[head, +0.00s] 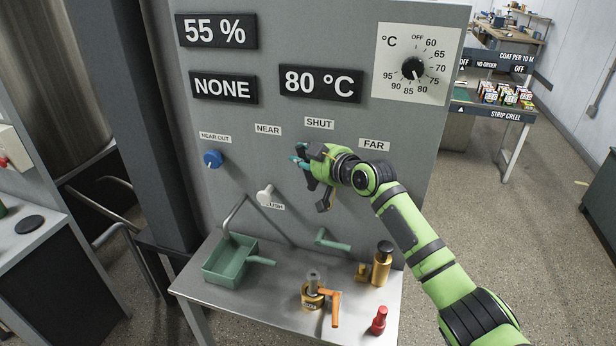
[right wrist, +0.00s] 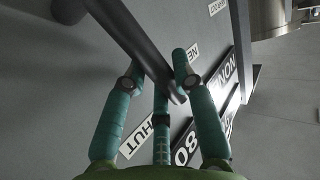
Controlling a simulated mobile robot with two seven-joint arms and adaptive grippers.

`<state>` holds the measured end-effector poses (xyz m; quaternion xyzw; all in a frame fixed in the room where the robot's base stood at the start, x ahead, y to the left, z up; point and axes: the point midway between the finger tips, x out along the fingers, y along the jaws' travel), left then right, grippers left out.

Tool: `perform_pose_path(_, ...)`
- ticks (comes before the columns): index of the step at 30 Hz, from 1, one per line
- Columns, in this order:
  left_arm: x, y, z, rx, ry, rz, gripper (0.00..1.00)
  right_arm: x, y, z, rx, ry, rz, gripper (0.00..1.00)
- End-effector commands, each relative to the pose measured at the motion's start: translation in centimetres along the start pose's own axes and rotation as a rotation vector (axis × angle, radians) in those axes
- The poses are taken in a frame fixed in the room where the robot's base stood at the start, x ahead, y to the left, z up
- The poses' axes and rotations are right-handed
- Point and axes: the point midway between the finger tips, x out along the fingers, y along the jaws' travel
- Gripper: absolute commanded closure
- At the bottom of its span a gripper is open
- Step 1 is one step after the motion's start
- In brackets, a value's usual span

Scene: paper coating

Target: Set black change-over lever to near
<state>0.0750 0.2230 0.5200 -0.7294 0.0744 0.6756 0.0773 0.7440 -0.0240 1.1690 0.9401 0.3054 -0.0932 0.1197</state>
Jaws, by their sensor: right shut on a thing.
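The black change-over lever (right wrist: 125,32) runs as a dark bar between the teal fingers in the right wrist view. My right gripper (head: 300,157) is shut on it; the fingers also show in the right wrist view (right wrist: 158,75). In the head view the hand hides most or all of the lever. The hand is just below the SHUT label (head: 319,123), left of the FAR label (head: 374,145) and right of the NEAR label (head: 268,130). My left gripper is in neither view.
The grey panel carries a blue knob (head: 213,159), a white knob (head: 265,195) and a temperature dial (head: 413,68). On the shelf below stand a green tray (head: 222,272), an orange-handled valve (head: 335,308), a brass cylinder (head: 382,265) and a red bottle (head: 378,321).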

Motion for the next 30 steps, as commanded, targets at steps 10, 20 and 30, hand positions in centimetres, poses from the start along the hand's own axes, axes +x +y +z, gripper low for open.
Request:
perform_pose_path(10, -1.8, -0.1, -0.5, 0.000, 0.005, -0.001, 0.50, 2.5, -0.8, -0.2, -0.157, -0.234, -0.007, 1.00)
perform_pose_path(20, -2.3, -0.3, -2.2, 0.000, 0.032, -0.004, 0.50, 3.6, -1.6, 0.5, -0.249, -0.373, -0.006, 1.00)
perform_pose_path(30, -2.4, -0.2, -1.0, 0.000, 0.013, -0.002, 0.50, 4.0, -1.7, 0.9, -0.279, -0.415, -0.006, 1.00)
